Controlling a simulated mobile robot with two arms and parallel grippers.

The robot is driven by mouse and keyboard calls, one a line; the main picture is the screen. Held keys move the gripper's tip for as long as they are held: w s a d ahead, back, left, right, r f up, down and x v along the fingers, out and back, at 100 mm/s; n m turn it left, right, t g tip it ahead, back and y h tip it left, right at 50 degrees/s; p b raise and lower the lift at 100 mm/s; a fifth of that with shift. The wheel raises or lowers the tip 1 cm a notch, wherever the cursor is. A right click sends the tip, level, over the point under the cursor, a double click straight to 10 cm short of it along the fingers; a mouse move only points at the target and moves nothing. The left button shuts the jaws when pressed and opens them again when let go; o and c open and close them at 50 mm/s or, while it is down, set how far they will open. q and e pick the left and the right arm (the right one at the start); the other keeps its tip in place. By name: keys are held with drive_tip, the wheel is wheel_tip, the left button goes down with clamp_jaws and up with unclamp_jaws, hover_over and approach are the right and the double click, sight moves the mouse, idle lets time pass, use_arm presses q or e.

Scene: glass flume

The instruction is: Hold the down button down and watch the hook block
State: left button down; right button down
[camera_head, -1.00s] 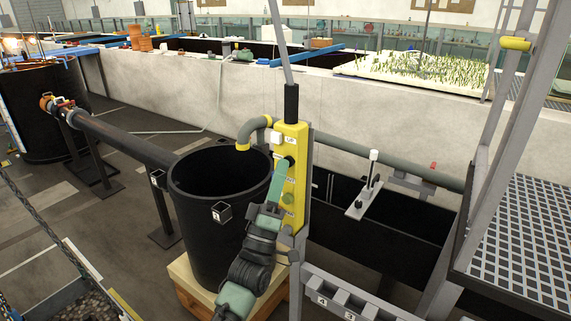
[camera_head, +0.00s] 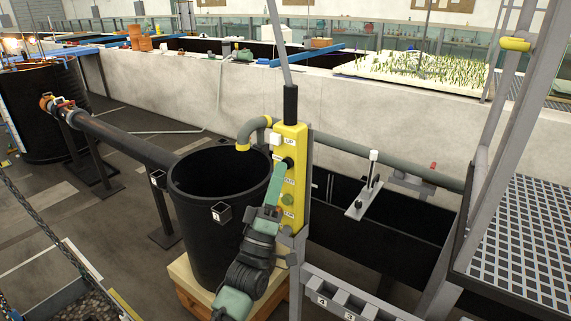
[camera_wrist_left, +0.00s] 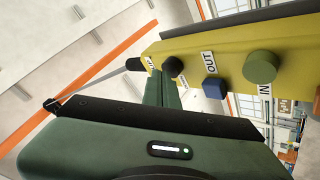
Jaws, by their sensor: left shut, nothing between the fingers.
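The yellow control pendant (camera_head: 292,225) hangs upright in the middle of the head view, with a column of buttons and small labels. My left gripper (camera_head: 281,165) is shut, its green fingertips at the black button (camera_head: 288,163) in the upper part of the pendant. In the left wrist view the fingers (camera_wrist_left: 163,85) reach the pendant right by this black button (camera_wrist_left: 173,67); whether it is pressed in, I cannot tell. A green button (camera_wrist_left: 260,67) and a blue button (camera_wrist_left: 213,88) sit further along, near the OUT and IN labels. I cannot make out a hook block. My right gripper is not in view.
A large black tub (camera_head: 205,235) stands on a wooden pallet left of the pendant. A grey post rises behind the pendant, with a dark trough (camera_head: 400,220) to its right. A metal grating and ladder frame (camera_head: 520,240) fill the right side.

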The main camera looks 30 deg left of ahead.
use_arm(q)
drive_tip(key=shift+s, duration=0.65)
drive_tip(key=shift+s+a, duration=0.1)
drive_tip(key=shift+s+a+p, duration=0.15)
drive_tip(key=shift+s+p, duration=0.65)
drive_tip(key=shift+s, duration=1.6)
